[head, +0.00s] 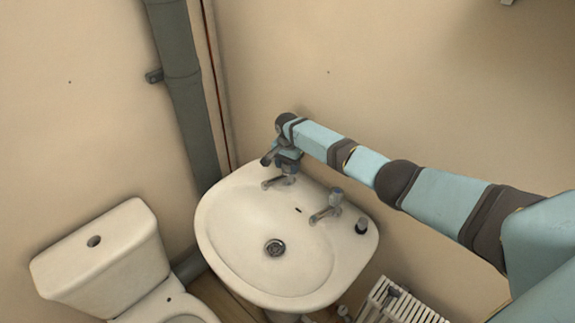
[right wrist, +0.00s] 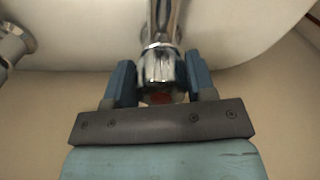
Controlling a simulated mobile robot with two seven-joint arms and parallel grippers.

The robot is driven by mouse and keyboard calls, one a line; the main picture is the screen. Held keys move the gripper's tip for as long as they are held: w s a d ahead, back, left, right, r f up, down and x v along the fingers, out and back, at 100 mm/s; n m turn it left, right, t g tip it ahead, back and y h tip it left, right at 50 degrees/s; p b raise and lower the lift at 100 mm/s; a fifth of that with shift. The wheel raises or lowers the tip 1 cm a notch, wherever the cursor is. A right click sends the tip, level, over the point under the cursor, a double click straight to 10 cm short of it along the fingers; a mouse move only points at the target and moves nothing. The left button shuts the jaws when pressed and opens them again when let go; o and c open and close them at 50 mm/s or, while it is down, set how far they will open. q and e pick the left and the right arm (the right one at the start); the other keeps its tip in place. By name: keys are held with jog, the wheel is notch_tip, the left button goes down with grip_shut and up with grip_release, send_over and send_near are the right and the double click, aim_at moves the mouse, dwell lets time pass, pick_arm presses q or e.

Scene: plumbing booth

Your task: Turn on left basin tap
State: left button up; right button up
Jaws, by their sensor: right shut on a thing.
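The left basin tap (head: 277,182) is at the back left of the white basin (head: 225,250). Its spout shows below my right gripper (head: 288,161), which hides its top in the head view. In the right wrist view, the chrome tap (right wrist: 162,66) with a reddish mark on its head sits between the two blue fingers of my right gripper (right wrist: 160,82). The right gripper is shut on the tap's head, one finger on each side. No water shows in the basin. My left gripper is not in view.
A white toilet (head: 105,262), a grey pipe (head: 185,95) and a white radiator (head: 400,303) stand around the basin. The wall is close behind.

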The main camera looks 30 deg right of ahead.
jog(key=shift+r+n+p, duration=0.1)
jog(key=shift+n+p, duration=0.25)
jog(key=shift+n, duration=0.75)
jog(key=n, duration=0.3)
jog(key=shift+d+n+p, duration=0.1)
jog(key=shift+n+p, duration=0.2)
jog(key=shift+p, duration=0.05)
jog(key=n, duration=0.3)
jog(key=shift+n, duration=0.3)
jog(key=n, duration=0.3)
jog(key=shift+d+n, duration=0.1)
jog(key=shift+n, duration=0.2)
jog(key=n, duration=0.5)
jog(key=shift+d, duration=0.1)
jog(key=n, duration=0.4)
jog(key=shift+n, duration=0.3)
jog(key=shift+w, duration=0.1)
